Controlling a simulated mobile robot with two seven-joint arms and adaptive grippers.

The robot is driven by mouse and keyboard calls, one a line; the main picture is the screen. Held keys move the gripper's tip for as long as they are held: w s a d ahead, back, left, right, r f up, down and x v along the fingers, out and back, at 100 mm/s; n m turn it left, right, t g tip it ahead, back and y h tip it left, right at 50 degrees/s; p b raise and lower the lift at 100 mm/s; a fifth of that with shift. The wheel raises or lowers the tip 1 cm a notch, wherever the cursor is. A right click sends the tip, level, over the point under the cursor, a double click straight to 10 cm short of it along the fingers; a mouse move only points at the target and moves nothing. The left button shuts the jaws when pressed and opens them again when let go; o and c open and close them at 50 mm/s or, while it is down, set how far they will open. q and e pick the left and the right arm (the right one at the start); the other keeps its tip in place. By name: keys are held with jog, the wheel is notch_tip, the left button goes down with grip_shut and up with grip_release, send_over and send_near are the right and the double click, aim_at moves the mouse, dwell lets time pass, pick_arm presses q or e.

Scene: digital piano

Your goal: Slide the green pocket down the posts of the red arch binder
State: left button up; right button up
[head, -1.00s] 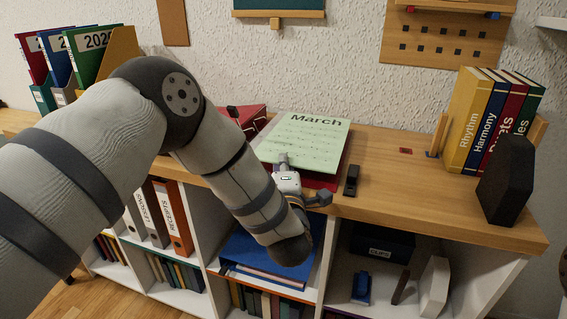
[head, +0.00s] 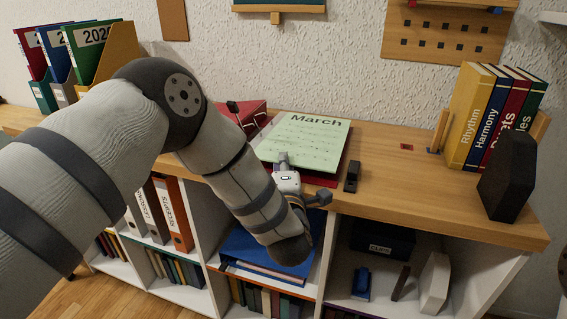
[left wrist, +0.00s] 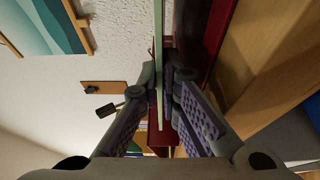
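The green pocket (head: 308,142), with a sheet headed "March" behind it, lies over the red arch binder (head: 312,180) on the cabinet top. The binder's red raised part (head: 247,116) shows to its left; the posts are hidden from the head view. My left gripper (head: 283,160) is at the pocket's near edge. In the left wrist view its fingertips (left wrist: 166,82) close on both sides of the pocket (left wrist: 158,40), seen edge-on. Red binder parts (left wrist: 200,35) show just right of the pocket there. My right gripper is out of view.
A small black object (head: 352,176) lies right of the binder. Books (head: 495,115) and a black speaker (head: 507,178) stand at the right end. File boxes (head: 85,55) stand at the back left. The cabinet top between the pocket and books is mostly clear.

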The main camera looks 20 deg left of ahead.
pick_arm(q)
jog(key=o, duration=0.4)
jog(key=shift+c, duration=0.2)
jog(key=shift+f, duration=0.1)
